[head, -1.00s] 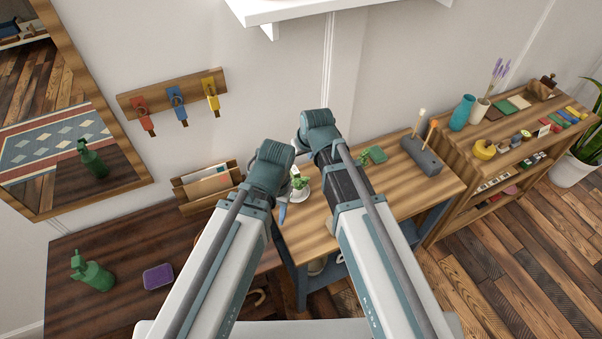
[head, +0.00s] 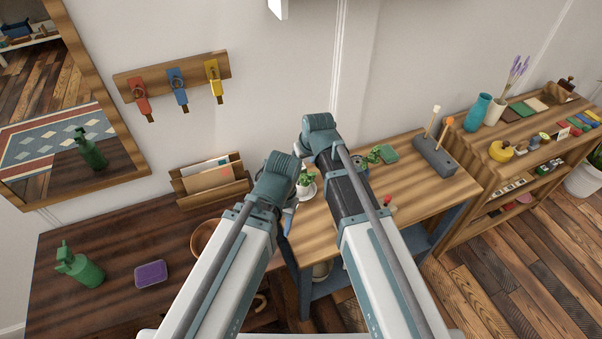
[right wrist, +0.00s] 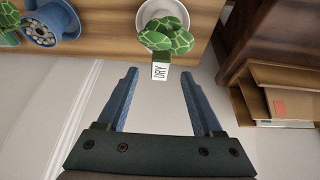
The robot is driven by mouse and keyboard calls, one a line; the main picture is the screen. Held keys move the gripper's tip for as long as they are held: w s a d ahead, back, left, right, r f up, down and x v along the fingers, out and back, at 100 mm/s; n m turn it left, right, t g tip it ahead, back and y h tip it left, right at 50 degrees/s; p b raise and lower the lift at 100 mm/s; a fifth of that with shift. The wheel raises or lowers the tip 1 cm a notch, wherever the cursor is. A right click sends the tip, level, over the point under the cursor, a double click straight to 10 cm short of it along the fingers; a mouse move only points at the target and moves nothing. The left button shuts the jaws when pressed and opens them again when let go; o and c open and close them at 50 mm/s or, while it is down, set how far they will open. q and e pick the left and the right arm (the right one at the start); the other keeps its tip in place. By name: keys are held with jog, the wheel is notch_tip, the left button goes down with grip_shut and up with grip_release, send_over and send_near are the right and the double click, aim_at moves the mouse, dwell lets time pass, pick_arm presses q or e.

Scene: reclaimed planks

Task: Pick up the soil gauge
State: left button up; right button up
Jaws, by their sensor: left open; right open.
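I cannot surely tell which thing is the soil gauge. A grey block (head: 434,157) at the right end of the light wooden table holds two upright sticks, one pale-tipped and one orange-tipped (head: 448,121). A potted plant (head: 305,183) on a white saucer stands by my left gripper (head: 288,218). Only a blue finger of that gripper shows, beside the left wrist. In the right wrist view, my right gripper (right wrist: 158,72) is open and empty. A white card reading DRY (right wrist: 160,72) shows between its fingertips, next to the green plant (right wrist: 167,36). In the head view the right gripper is hidden.
The light table (head: 420,200) is mostly clear at right. A letter rack (head: 212,184), green spray bottle (head: 80,267) and purple box (head: 151,273) are on the dark table. A shelf (head: 520,160) with pots is at right.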

aim_at(302, 167)
jog(key=shift+s+b+x, duration=0.15)
jog(key=shift+b+x, duration=1.15)
jog(key=shift+x, duration=0.05)
jog(key=shift+s+b+x, duration=0.1)
jog(key=shift+b+x, duration=1.15)
jog(key=shift+x, duration=0.1)
jog(key=shift+d, duration=0.1)
grip_shut()
